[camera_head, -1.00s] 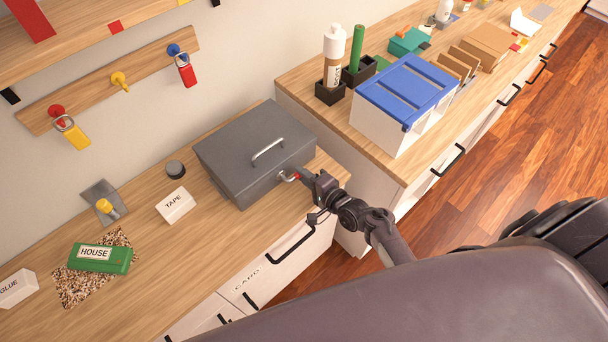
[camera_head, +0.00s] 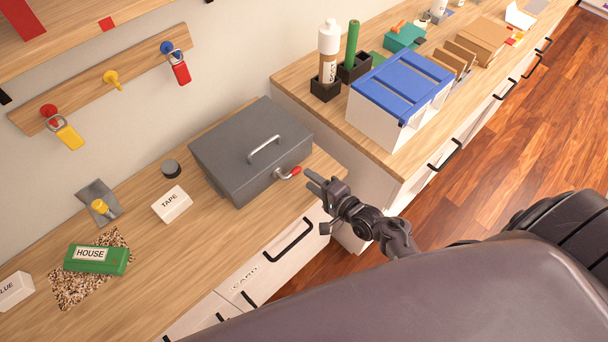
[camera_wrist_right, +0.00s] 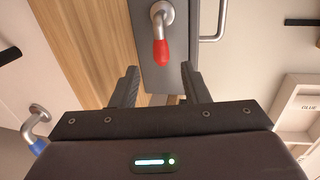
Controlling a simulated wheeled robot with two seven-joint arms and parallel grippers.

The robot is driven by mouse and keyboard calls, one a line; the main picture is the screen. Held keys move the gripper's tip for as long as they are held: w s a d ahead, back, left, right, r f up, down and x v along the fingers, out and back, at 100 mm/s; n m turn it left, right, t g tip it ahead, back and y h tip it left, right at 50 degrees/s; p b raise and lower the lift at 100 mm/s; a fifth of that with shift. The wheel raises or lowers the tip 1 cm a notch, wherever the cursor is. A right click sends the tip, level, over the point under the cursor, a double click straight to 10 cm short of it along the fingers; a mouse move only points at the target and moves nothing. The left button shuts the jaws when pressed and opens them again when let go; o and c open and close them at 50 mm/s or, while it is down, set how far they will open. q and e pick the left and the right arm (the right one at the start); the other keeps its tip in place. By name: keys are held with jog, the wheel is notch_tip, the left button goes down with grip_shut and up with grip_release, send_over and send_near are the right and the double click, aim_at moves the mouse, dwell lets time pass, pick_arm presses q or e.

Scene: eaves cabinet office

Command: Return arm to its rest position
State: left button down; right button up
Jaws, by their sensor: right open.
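My right gripper (camera_head: 314,183) is open and empty in the head view, just right of the grey metal box (camera_head: 236,160) and apart from it. A small lever with a red tip (camera_head: 294,171) sticks out from the front of the box. In the right wrist view, the red-tipped lever (camera_wrist_right: 161,48) lies ahead of and between the two open fingers (camera_wrist_right: 160,85), not touching them. My left gripper does not show in the head view.
A white bin with a blue lid (camera_head: 400,88) stands on the right counter. Drawer handles (camera_head: 289,243) stick out below. Open floor (camera_head: 480,150) is at the right.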

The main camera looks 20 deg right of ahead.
jog(key=v, duration=0.2)
jog(key=shift+s+d, duration=0.1)
jog(key=shift+s, duration=0.2)
dwell(0.3)
